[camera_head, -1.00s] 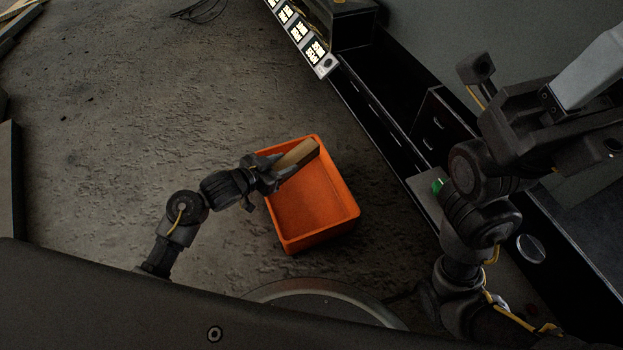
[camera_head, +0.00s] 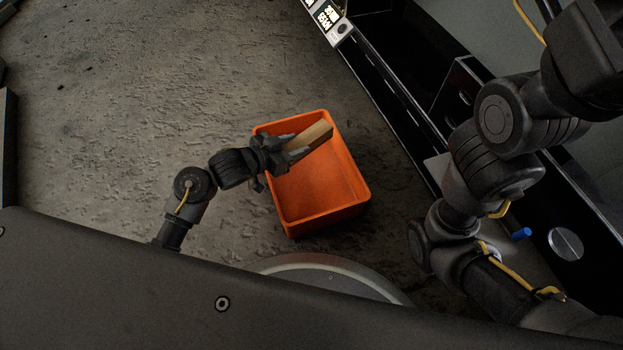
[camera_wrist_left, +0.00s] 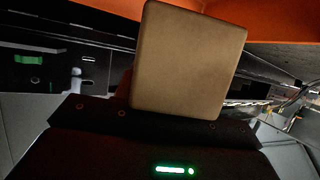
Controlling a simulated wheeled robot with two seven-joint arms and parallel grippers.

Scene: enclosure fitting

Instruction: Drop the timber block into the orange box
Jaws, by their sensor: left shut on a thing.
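The timber block (camera_head: 312,138) is a pale brown piece of wood. My left gripper (camera_head: 290,150) is shut on it and holds it over the upper part of the orange box (camera_head: 328,216). In the left wrist view the timber block (camera_wrist_left: 188,58) fills the upper middle, and an orange wall of the box (camera_wrist_left: 270,18) shows behind it. The orange box stands open on the floor, and the part of its inside that shows is empty. The gap between the block and the box floor cannot be judged. My right arm is at the right; its gripper is out of the picture.
The rough floor (camera_head: 120,110) left of the box is clear.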

